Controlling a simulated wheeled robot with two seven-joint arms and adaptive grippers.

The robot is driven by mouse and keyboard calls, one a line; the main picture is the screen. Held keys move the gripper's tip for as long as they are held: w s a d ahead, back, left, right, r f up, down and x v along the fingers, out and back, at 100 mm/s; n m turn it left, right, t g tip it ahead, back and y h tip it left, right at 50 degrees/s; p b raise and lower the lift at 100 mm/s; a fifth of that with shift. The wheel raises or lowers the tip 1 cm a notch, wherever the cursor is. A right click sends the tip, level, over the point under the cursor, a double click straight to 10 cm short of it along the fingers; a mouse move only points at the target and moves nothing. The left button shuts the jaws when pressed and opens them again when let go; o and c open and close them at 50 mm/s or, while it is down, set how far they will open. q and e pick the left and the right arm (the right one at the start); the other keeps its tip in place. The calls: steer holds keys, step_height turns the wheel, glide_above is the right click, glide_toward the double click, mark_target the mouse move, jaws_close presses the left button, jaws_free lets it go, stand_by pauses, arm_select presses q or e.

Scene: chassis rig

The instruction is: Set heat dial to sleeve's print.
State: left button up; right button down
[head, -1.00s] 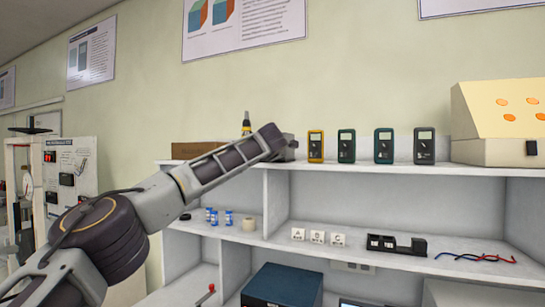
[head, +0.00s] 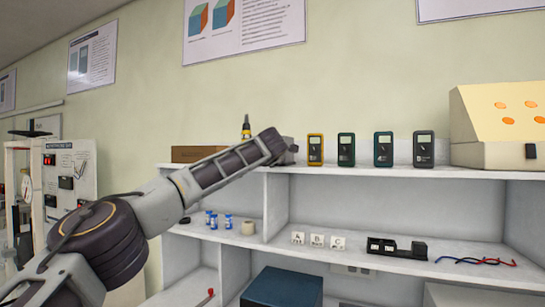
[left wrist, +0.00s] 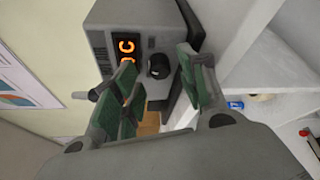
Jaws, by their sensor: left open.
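The heat dial (left wrist: 158,66) is a dark round knob on the front of a grey unit (left wrist: 150,20) in the left wrist view. An orange lit display (left wrist: 127,45) showing a "C" sits beside it, partly covered by a finger. My left gripper (left wrist: 156,72) is open, its two green-padded fingers on either side of the dial in the picture. I cannot tell whether they touch it. My right gripper is not in view.
Several multimeters (head: 346,149) stand along the top shelf, with a cream sloped box (head: 497,126) at right.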

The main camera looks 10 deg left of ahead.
arm_select(q)
steer(key=shift+s, duration=0.15)
steer(key=v, duration=0.7)
steer(key=shift+s, duration=0.35)
stand_by(0.7)
steer(key=shift+r, duration=0.15)
stand_by(0.4)
